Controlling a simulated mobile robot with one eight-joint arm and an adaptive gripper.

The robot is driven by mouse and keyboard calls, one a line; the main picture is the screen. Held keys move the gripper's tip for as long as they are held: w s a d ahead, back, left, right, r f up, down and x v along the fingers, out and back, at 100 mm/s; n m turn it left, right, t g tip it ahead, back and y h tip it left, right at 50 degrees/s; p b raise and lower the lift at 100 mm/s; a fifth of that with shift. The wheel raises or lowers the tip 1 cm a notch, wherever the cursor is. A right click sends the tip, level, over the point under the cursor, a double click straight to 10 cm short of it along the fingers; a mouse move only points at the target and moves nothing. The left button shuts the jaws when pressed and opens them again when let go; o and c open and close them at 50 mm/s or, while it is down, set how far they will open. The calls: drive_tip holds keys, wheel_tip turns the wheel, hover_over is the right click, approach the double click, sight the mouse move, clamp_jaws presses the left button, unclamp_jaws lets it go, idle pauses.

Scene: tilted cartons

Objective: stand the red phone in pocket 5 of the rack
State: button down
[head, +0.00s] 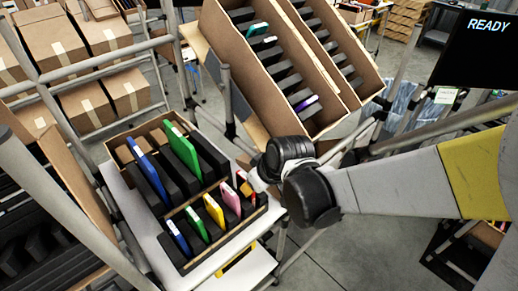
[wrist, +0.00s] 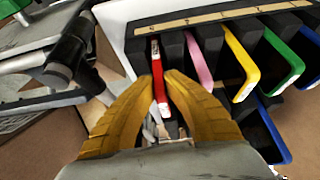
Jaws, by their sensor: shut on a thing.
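The red phone (wrist: 158,78) stands on edge between the two yellow fingers of my gripper (wrist: 165,80) in the wrist view. My gripper (head: 246,187) is shut on it, at the right end of the rack's front row. The rack (head: 228,243) has black dividers and a light wooden strip. The red phone lines up with the end pocket, beside the pink phone (wrist: 199,62), with black dividers near it. I cannot tell whether its lower edge rests on the pocket floor. In the head view my gripper mostly hides the red phone.
Blue (head: 178,237), green (head: 196,224) and yellow (head: 213,210) phones fill the front row left of the pink one. Taller blue (head: 148,172) and green (head: 182,151) ones stand behind. Tilted cartons (head: 235,60) rise behind the rack. A screen (head: 480,50) reads READY.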

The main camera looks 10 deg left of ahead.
drive_tip(key=shift+f+b, duration=0.35)
idle(0.6)
idle(0.3)
drive_tip(key=c, duration=1.5)
unclamp_jaws()
drive_tip(key=shift+r, duration=0.1)
drive_tip(key=v, duration=1.2)
drive_tip(key=shift+r, duration=0.1)
